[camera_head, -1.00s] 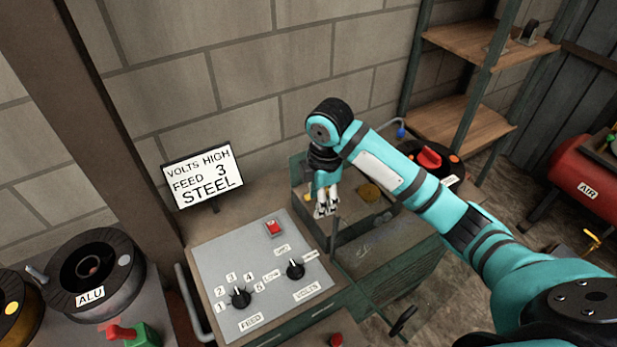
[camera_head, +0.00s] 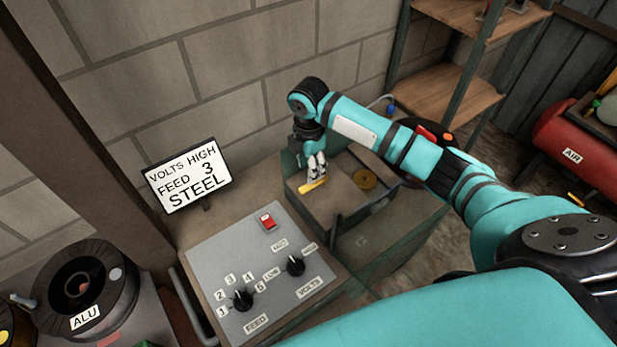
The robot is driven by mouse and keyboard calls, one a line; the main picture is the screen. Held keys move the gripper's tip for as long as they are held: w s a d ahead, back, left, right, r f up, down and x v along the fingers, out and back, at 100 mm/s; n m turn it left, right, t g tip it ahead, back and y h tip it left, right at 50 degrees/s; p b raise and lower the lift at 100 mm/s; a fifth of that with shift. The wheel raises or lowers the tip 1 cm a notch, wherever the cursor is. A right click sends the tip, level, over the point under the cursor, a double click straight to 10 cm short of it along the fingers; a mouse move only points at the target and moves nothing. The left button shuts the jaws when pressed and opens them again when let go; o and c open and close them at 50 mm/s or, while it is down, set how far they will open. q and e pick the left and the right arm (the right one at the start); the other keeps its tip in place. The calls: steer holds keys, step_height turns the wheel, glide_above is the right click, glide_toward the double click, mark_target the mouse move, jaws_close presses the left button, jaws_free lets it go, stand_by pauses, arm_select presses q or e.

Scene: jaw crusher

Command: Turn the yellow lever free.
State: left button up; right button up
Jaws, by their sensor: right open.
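The yellow lever (camera_head: 313,187) is a short bar inside the open grey-green compartment of the machine, lying slanted near its left side. My right gripper (camera_head: 317,174) points down just above the lever, with its pale fingertips close to it. The right gripper is open. Whether a fingertip touches the lever I cannot tell. My left gripper is not in view.
A control panel (camera_head: 237,238) with a red switch (camera_head: 267,221) and two black knobs stands in front. A sign (camera_head: 188,176) reads volts high, feed 3, steel. A spool marked ALU (camera_head: 84,286) is at left, a red air tank (camera_head: 580,150) at right. Compartment walls surround the lever.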

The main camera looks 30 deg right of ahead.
mark_target(309, 186)
step_height(309, 186, down, 5)
steer(key=shift+s+r+p, duration=0.15)
steer(key=shift+r+p, duration=0.05)
steer(key=shift+p, duration=0.15)
steer(key=shift+f, duration=0.85)
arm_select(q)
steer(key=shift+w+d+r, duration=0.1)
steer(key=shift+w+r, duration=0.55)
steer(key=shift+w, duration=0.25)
arm_select(e)
jaws_close()
